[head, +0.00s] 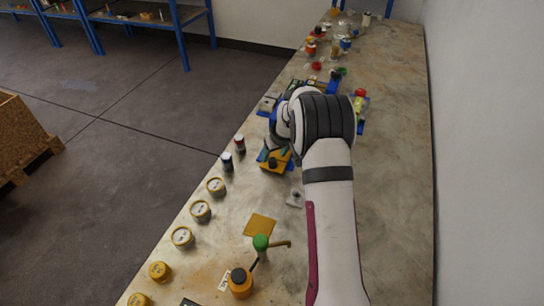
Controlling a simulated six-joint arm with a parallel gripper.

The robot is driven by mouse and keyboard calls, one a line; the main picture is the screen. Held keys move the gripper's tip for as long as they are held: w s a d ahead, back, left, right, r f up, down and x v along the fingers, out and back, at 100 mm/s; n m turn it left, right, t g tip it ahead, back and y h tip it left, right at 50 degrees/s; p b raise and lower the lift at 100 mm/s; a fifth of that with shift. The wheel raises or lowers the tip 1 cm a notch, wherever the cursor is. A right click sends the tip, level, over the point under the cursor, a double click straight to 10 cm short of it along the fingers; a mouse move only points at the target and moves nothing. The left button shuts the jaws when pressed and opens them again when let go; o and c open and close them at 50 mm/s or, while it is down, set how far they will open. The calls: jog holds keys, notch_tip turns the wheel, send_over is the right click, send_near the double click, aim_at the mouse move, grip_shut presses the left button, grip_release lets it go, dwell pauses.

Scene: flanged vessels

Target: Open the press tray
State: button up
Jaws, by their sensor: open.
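My arm reaches forward from the bottom over the bench, and its wrist bends to the left. My gripper (281,143) is at the end of it, open, small and partly hidden by the wrist. It is close to a yellow and blue fixture (275,160) on the bench. Whether it touches the fixture cannot be told. No press tray can be clearly made out; I cannot tell whether this fixture is part of it. More blue and green equipment (323,87) stands just beyond the wrist, partly covered by my arm.
Several round tins (200,210) line the bench's left edge. A yellow plate (260,226), a green-topped item (261,242) and an orange container (240,282) stand nearer. A red-topped item (360,94) is right of the wrist. The bench (400,200) is clear along the right wall.

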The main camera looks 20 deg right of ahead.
aim_at(272, 159)
jog(key=shift+x, duration=1.85)
grip_shut()
